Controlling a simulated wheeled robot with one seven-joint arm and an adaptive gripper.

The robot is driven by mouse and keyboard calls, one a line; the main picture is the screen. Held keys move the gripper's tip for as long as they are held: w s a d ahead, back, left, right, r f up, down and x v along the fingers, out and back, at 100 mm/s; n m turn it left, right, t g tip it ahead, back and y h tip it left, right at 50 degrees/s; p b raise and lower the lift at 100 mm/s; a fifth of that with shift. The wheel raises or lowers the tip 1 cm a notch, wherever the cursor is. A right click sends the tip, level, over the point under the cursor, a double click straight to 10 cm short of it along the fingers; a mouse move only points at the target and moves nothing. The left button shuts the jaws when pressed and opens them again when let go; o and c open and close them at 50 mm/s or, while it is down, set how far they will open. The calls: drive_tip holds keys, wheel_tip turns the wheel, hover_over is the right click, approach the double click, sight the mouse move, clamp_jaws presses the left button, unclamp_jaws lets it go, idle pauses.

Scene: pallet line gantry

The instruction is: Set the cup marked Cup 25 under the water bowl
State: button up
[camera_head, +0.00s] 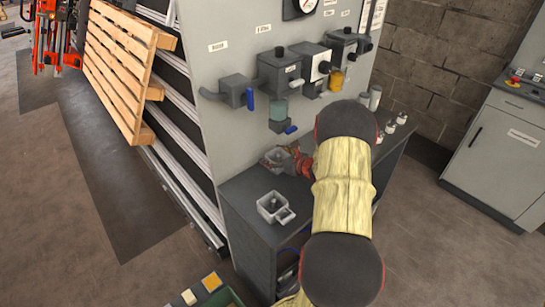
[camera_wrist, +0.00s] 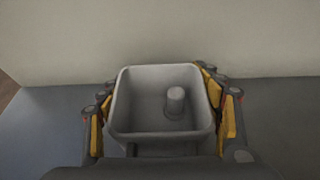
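A square grey cup (camera_wrist: 160,143) fills the middle of the wrist view, with a small round post inside. My gripper (camera_wrist: 165,112) has its yellow-padded fingers close against both sides of this cup and looks shut on it. In the head view this cup (camera_head: 272,157) is at the back of the dark bench top, close to the grey panel. The teal-tinted bowl (camera_head: 279,108), with a blue-handled drain below it, hangs on the panel above the cup. A second grey cup (camera_head: 271,207) with a handle stands nearer on the bench. I cannot read a number on either cup.
The bench (camera_head: 237,194) is bounded at the back by the panel (camera_head: 222,128). An amber bowl (camera_head: 336,80) hangs further right. Small bottles (camera_head: 401,118) stand at the bench's far end. A wooden pallet (camera_head: 112,67) leans at left; a grey cabinet (camera_head: 497,150) stands at right.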

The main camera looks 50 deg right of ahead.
drive_tip(key=o, duration=0.4)
